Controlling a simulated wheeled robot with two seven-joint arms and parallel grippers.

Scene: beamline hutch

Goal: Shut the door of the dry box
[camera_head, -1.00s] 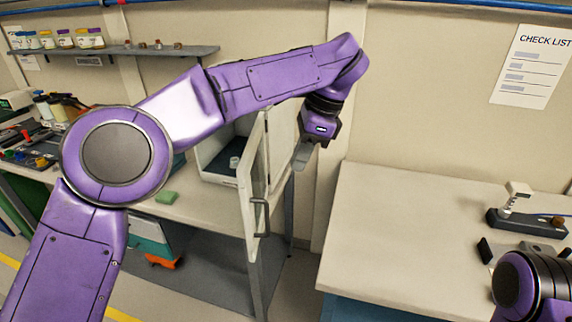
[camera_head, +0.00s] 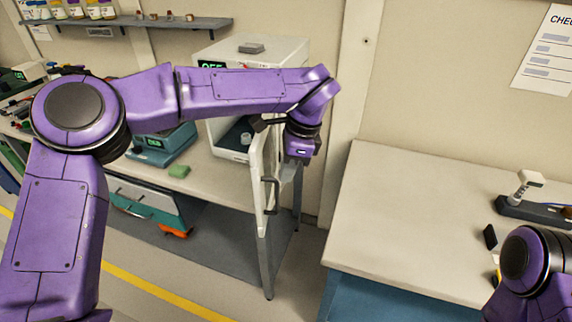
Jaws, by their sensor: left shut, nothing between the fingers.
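The dry box (camera_head: 290,50) is a white cabinet on the left bench, partly hidden behind my left arm. Its door (camera_head: 257,190) stands open, swung out toward me and seen nearly edge-on, with a dark handle (camera_head: 271,195) on its right-hand face. A small pale item (camera_head: 246,138) shows inside the box. My left gripper (camera_head: 291,172) is shut and empty, pointing down just right of the door, on its outer side. I cannot tell whether it touches the door. Part of my right arm shows at the lower right; its gripper is not clearly visible.
The left bench (camera_head: 205,190) also holds a teal device with a display (camera_head: 165,147) and a green block (camera_head: 179,171). A drawer unit (camera_head: 150,200) stands beneath. A wide bench (camera_head: 400,220) at right is mostly clear, with a small instrument (camera_head: 530,205) on it.

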